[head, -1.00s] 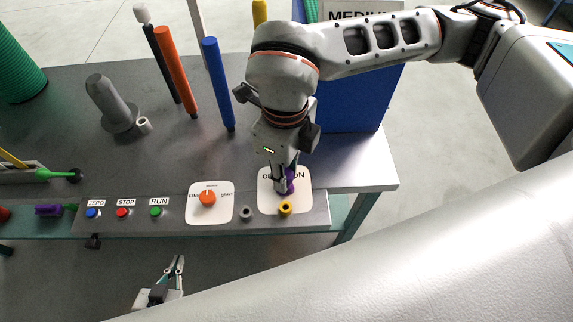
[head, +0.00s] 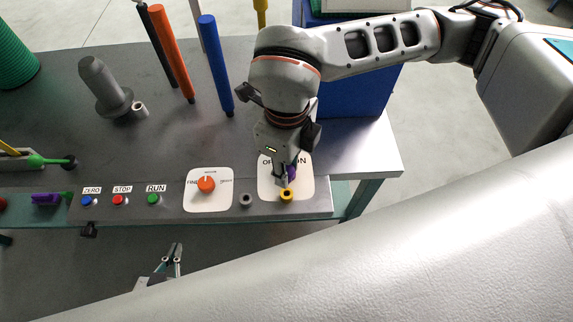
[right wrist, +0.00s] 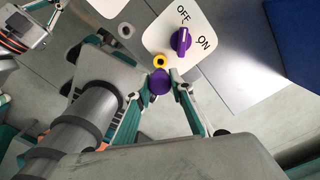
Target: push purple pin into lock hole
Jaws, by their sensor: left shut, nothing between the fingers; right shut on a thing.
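My right gripper (right wrist: 160,84) is shut on the purple pin (right wrist: 160,81), whose round end shows between the fingertips. In the right wrist view the pin is close to the yellow ring (right wrist: 160,60) around the lock hole; I cannot tell whether they touch. The ring also shows on the panel in the head view (head: 286,195), just in front of the right gripper (head: 285,180). A purple knob (right wrist: 181,42) sits on the white OFF/ON plate (right wrist: 205,22), beyond the ring. My left gripper (head: 174,247) is shut and empty, low in front of the bench.
The panel (head: 170,205) carries several buttons, an orange dial (head: 206,184) and a grey ring (head: 246,200). A purple piece (head: 45,199) lies at far left. Upright rods and a grey post (head: 98,80) stand behind. A blue box (head: 350,110) stands behind my right arm.

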